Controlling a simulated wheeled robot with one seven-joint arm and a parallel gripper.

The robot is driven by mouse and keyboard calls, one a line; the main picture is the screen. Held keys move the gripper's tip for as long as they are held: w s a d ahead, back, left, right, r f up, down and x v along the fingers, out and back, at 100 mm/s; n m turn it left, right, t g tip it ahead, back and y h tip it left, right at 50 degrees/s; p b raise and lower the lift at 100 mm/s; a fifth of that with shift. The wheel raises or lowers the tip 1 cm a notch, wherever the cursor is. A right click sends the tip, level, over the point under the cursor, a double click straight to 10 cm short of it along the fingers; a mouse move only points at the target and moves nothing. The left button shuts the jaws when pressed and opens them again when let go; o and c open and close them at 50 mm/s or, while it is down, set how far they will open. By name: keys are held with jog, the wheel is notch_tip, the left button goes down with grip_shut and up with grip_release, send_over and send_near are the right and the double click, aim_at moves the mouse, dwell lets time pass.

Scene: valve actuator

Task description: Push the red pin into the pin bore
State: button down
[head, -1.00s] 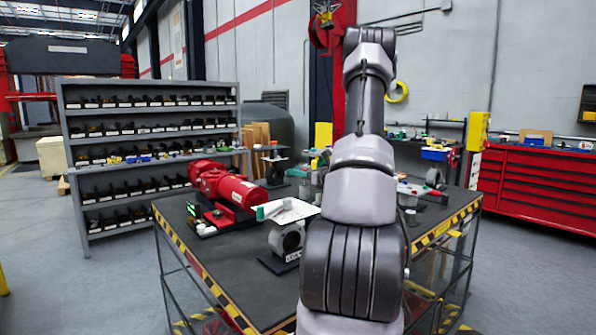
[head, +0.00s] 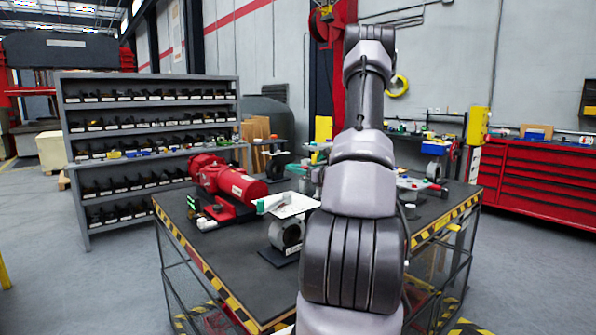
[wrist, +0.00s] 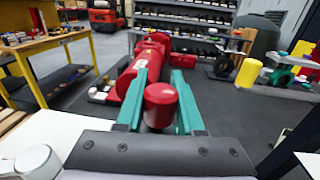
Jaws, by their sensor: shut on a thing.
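The red pin (wrist: 161,96) has a round head and stands between the teal fingers of my gripper (wrist: 158,76) in the wrist view. The fingers are shut on it, one on each side. The red actuator (wrist: 146,64) lies beyond the fingers in the wrist view, and it is on the table at the left in the head view (head: 230,184). A grey ring-shaped housing (head: 287,235) stands on a black base nearer the table's front. I cannot make out the pin bore in either view. My arm hides much of the table's right side in the head view.
The dark table (head: 225,266) has yellow-black striped edges, with bare room at its front left. A white plate (head: 294,206) stands above the grey housing. A yellow cylinder (wrist: 245,74) is right of the fingers. A shelf rack (head: 148,140) stands behind.

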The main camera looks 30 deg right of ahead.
jog(key=shift+r, duration=1.6)
jog(key=shift+f, duration=1.75)
dwell(0.4)
jog(key=shift+c, duration=2.2)
grip_release()
jog(key=v, duration=1.1)
jog(key=shift+w, duration=0.1)
